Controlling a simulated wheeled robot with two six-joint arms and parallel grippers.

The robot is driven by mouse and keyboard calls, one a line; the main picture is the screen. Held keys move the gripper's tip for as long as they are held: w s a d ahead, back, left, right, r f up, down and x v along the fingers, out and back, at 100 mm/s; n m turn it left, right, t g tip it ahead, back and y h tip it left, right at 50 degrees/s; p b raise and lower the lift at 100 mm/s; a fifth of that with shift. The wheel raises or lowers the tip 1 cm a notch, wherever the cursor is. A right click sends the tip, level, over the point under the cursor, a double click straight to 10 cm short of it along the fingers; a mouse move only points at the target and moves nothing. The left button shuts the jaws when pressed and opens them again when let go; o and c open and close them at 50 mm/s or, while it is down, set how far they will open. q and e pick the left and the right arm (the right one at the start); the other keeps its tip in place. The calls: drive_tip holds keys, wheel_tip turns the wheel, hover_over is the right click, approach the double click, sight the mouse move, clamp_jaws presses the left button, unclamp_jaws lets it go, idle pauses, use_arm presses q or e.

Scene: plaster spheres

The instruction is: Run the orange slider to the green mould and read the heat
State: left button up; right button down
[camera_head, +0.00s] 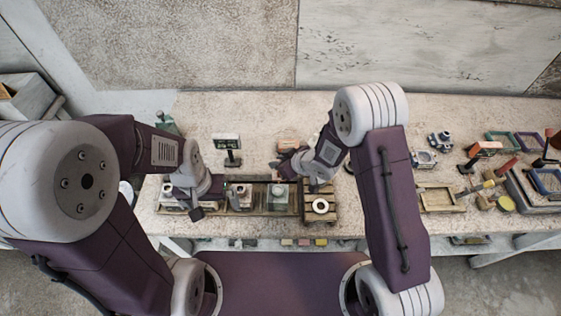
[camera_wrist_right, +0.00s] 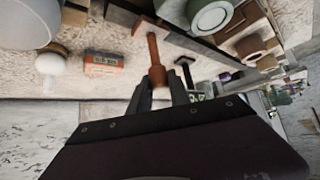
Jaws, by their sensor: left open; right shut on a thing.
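My right gripper (camera_wrist_right: 161,82) is shut on an orange-brown handle (camera_wrist_right: 153,50), which looks like the orange slider; its fingers hold the handle's lower end. In the head view my right gripper (camera_head: 277,166) is just behind the row of moulds, and the handle is mostly hidden there. A round mould with a green ring (camera_wrist_right: 210,17) stands beside the handle in the wrist view, apart from the gripper. My left gripper (camera_head: 197,211) is open above the left part of the row. A small dark display (camera_head: 227,141) with faint marks stands behind the row; its reading is too small to tell.
The long wooden tray (camera_head: 262,207) holds several moulds; another ring mould (camera_head: 320,206) sits at its right end. An orange-brown block with a label (camera_wrist_right: 103,61) lies behind it. Trays, tools and frames crowd the table's right side.

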drive_tip(key=shift+a, duration=0.2)
drive_tip(key=c, duration=1.2)
unclamp_jaws()
drive_tip(key=shift+d, duration=0.1)
drive_tip(key=v, duration=0.9)
